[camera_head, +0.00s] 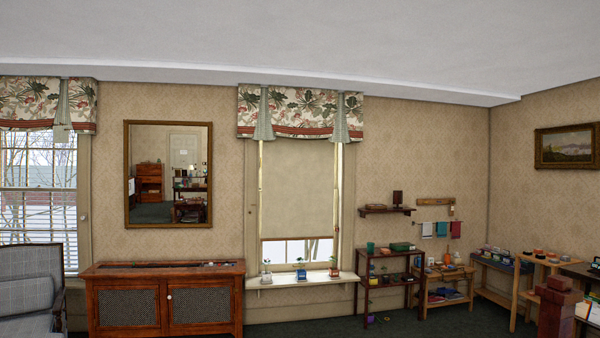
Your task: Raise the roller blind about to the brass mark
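The roller blind (297,188) is a plain beige sheet in the middle window. It hangs from under the floral valance and covers most of the window. Its lower edge, a darker reddish strip (297,239), is a little above the sill, with bare panes (297,249) showing below it. A tiny dark spot (249,184) is on the left window casing; I cannot tell if it is the brass mark. No pull cord can be made out. My gripper is not in view.
A sill (300,281) with several small potted plants runs below the blind. A wooden cabinet (168,300) stands left of it, a dark shelf stand (390,278) right. A chair (30,290) is far left. A reddish-brown blocky object (556,305) is low right. Dark carpet (420,328) shows between.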

